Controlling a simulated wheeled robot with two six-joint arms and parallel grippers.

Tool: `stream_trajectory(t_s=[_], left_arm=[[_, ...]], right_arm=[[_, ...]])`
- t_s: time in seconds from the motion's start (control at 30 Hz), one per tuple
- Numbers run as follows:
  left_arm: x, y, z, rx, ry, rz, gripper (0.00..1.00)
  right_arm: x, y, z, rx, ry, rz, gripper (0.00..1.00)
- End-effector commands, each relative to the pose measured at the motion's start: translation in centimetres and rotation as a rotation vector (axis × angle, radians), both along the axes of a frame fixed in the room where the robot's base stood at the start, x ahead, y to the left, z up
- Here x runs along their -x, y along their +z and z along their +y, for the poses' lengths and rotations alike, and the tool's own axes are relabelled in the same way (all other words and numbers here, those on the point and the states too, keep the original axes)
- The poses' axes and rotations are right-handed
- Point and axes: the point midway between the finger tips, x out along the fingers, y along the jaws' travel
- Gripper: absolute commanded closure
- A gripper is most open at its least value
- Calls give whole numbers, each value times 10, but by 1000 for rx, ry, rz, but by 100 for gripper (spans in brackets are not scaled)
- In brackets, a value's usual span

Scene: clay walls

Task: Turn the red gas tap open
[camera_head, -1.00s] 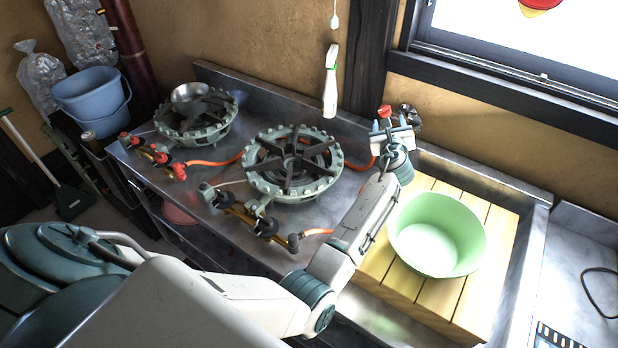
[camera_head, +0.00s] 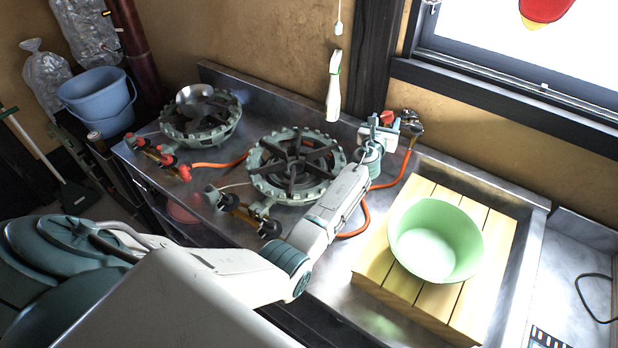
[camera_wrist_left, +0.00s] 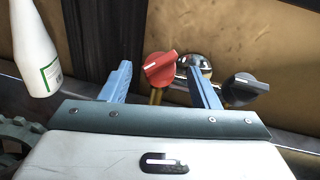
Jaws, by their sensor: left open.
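The gas tap is at the back of the counter below the window frame. Its red knob (camera_head: 387,117) has a white line across it, which shows upright-side in the left wrist view (camera_wrist_left: 160,68) as nearly level, slightly tilted. My left gripper (camera_head: 380,131) is in front of the tap, open. In the left wrist view its two blue fingers (camera_wrist_left: 160,80) stand apart, with the red knob between them in the picture; I cannot tell whether they touch it. A dark knob (camera_wrist_left: 243,90) is right of the right finger. My right gripper is not in view.
An orange hose (camera_head: 398,173) runs down from the tap. Gas burners (camera_head: 296,164) fill the counter to the left. A green basin (camera_head: 434,240) sits on wooden slats (camera_head: 390,285) at the right.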

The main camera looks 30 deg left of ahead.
Motion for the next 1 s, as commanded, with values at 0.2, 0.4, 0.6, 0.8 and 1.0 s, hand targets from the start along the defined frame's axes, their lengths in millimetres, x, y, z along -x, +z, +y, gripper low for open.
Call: stream_trajectory(t_s=[0.2, 0.4, 0.6, 0.8, 1.0], left_arm=[[46, 4, -8, 3, 1, 2, 45], [82, -3, -4, 53, 28, -1, 45], [112, -13, 20, 273, 126, -12, 45], [144, -25, 42, 488, 222, -26, 45], [178, -36, 59, 701, 318, -42, 45]], right_arm=[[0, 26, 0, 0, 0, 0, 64], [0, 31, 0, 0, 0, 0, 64], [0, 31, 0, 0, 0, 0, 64], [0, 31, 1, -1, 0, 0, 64], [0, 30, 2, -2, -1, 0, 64]])
